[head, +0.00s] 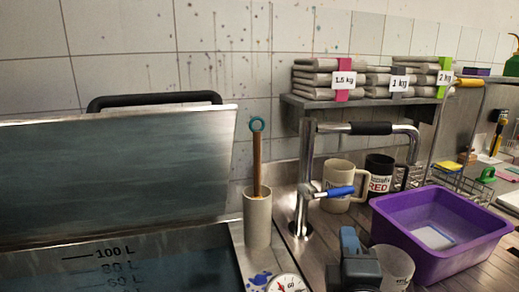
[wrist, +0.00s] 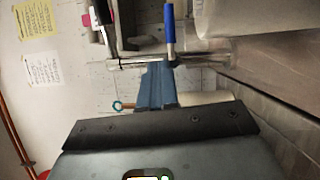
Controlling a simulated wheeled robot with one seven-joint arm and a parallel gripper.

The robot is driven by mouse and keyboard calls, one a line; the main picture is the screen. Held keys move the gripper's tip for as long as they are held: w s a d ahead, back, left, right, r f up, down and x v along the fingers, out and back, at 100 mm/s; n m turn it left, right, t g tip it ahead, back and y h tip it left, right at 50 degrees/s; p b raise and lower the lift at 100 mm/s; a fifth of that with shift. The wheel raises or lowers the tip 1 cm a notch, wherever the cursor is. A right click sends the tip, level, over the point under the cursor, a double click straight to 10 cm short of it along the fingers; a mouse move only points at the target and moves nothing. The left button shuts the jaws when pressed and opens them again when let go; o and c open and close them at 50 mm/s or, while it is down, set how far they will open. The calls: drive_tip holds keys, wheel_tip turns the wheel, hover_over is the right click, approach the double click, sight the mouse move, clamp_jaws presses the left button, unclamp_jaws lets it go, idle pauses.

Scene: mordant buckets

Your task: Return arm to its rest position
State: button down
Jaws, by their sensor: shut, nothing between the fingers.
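The blue tap lever (wrist: 170,28) lies beyond the fingertips in that view. The rest of my arm is mostly out of the head view.
A metal tap (head: 305,180) with a blue lever stands behind my gripper. A purple basin (head: 470,270) is at right, with mugs (head: 338,180) behind it. A clear beaker (head: 398,262) is close to my gripper's right. A lidded vat (head: 110,180) and a stick holder (head: 257,220) stand at left.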

drive_tip(key=s+f, duration=0.2)
drive_tip(key=s, duration=0.1)
drive_tip(key=s+d+f+m+y, duration=0.1)
drive_tip(key=s+f, duration=0.2)
drive_tip(key=s+d+f+g+y, duration=0.1)
drive_tip(key=s+f, duration=0.2)
drive_tip(key=shift+d+m, duration=0.1)
drive_tip(key=shift+m, duration=0.3)
drive_tip(key=s+d+f+m+g+y, duration=0.15)
drive_tip(key=s+m, duration=0.25)
drive_tip(key=s, duration=0.7)
drive_tip(key=s+d+f+m+g+y, duration=0.1)
drive_tip(key=s+f+m, duration=0.25)
drive_tip(key=s, duration=0.85)
drive_tip(key=s+r+m, duration=0.2)
drive_tip(key=s+m, duration=0.1)
drive_tip(key=s, duration=0.2)
drive_tip(key=s+d+r+m+h, duration=0.1)
drive_tip(key=s+r+m, duration=0.1)
drive_tip(key=s+m, duration=0.2)
drive_tip(key=shift+s+r, duration=0.35)
drive_tip(key=shift+s, duration=0.15)
drive_tip(key=shift+m+g+h, duration=0.25)
